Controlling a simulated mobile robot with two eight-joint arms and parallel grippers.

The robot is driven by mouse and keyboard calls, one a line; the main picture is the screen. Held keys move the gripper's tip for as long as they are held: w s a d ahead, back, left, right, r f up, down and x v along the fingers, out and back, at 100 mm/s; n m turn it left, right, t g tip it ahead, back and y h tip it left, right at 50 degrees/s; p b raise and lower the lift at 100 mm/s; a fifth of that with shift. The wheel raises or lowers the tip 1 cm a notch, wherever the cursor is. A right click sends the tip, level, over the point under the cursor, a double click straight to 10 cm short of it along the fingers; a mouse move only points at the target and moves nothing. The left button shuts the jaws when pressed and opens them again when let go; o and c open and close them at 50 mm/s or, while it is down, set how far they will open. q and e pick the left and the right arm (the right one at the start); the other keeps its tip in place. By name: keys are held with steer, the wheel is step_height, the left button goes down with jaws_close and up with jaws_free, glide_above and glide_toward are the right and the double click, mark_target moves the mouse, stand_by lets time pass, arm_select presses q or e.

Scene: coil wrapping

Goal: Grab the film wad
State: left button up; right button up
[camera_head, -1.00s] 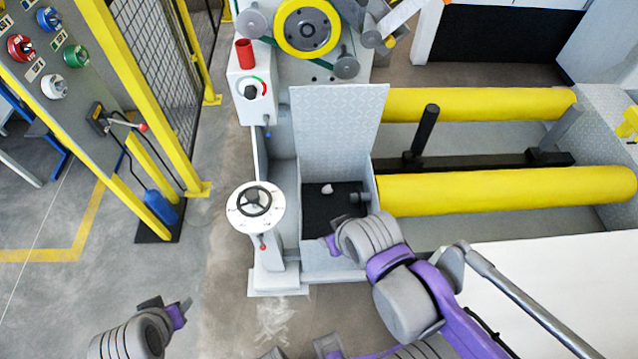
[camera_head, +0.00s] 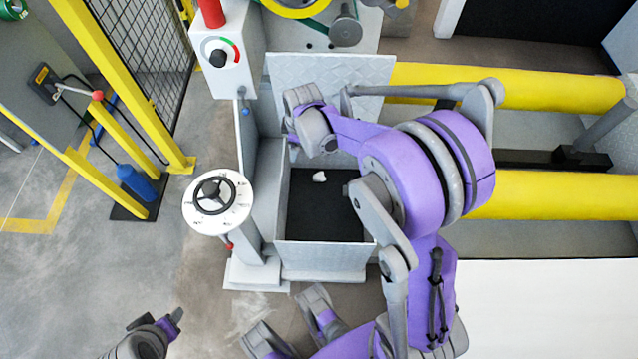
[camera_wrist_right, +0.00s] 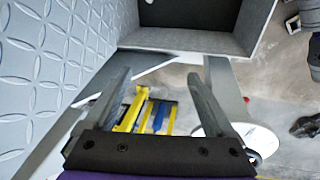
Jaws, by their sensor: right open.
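The film wad (camera_head: 319,176) is a small whitish lump on the dark floor of an open metal box (camera_head: 325,262) in the head view. My right arm reaches over the box from the right. Its gripper (camera_wrist_right: 163,95) is open and empty in the wrist view, beside the raised plate, apart from the wad. The wad does not show in the wrist view. My left gripper (camera_head: 160,322) is low at the left, well away from the box; its jaw opening is unclear.
A raised patterned lid (camera_head: 385,72) stands behind the box and fills the left of the wrist view (camera_wrist_right: 50,60). A handwheel post (camera_head: 215,205) stands left of the box. Yellow rollers (camera_head: 550,195) lie to the right.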

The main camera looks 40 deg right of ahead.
steer(key=w+d+f+n+g+b, duration=0.1)
steer(key=w+d+f+n+b, duration=0.2)
steer(key=f, duration=0.6)
steer(key=w+d+f+b, duration=0.2)
steer(key=w+d+f, duration=0.15)
steer(key=f, duration=0.45)
steer(key=n+b, duration=0.4)
glide_toward(320, 176)
steer(key=shift+g, duration=0.3)
steer(key=f, duration=0.2)
steer(key=w+f+b, duration=0.1)
steer(key=f, duration=0.1)
steer(key=shift+d, duration=0.1)
steer(key=shift+w+d+f+b, duration=0.15)
steer(key=shift+f+b, duration=0.45)
steer(key=shift+f, duration=0.95)
steer(key=shift+w+f+b, duration=0.25)
steer(key=shift+f+b, duration=0.35)
steer(key=shift+f, duration=0.9)
arm_select(q)
step_height(320, 176, down, 15)
steer(key=w, duration=0.1)
steer(key=shift+w+r, duration=0.2)
steer(key=shift+w, duration=0.05)
arm_select(e)
jaws_close()
